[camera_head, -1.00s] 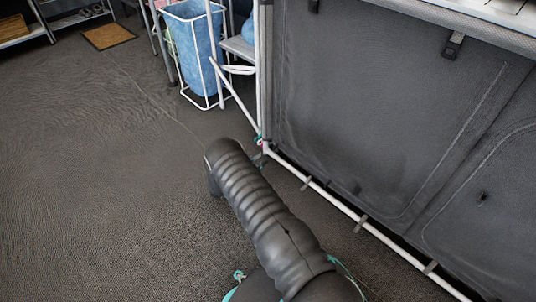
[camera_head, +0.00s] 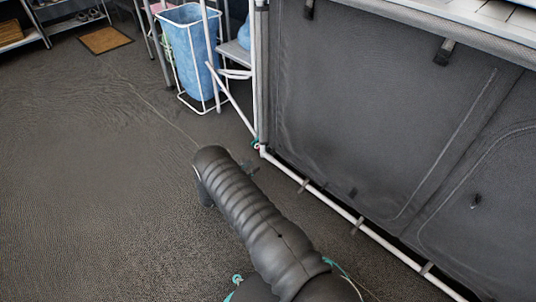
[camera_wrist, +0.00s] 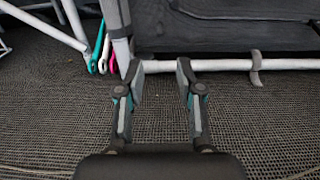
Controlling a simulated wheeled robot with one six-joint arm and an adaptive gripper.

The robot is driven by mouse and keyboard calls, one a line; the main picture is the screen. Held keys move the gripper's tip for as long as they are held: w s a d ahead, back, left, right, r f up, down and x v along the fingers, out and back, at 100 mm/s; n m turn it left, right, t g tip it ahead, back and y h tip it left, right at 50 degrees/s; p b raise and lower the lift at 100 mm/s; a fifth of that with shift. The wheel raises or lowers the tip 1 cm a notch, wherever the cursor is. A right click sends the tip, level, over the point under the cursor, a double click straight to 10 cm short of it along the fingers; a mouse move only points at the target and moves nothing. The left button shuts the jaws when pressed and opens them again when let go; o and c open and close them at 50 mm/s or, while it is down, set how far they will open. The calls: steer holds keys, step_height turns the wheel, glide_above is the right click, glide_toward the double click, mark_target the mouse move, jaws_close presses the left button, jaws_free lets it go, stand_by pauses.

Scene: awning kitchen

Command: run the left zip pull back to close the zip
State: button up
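The dark grey fabric front (camera_head: 350,110) of the kitchen unit stands at the right in the head view. Pale curved seam or zip lines (camera_head: 446,150) run down it. A small dark tab (camera_head: 475,201), possibly a zip pull, hangs on the right panel; I cannot tell which pull it is. My gripper (camera_wrist: 161,73) is open and empty in the wrist view, low over the floor, in front of the fabric's lower edge (camera_wrist: 215,38). No zip pull is clear between its fingers. In the head view my black sleeved arm mostly hides the gripper.
A white frame bar (camera_head: 335,207) with dark straps runs along the unit's foot. Teal and pink pieces (camera_wrist: 103,55) are at its corner post, left of my gripper. A blue bin (camera_head: 190,50) stands behind. Dark carpet (camera_head: 80,180) lies clear at the left.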

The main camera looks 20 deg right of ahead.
mark_target(272, 150)
steer(key=x, duration=1.2)
steer(key=shift+w+d+b, duration=0.15)
steer(key=shift+d+b, duration=0.15)
steer(key=shift+b, duration=0.1)
steer(key=shift+c, duration=0.2)
jaws_close()
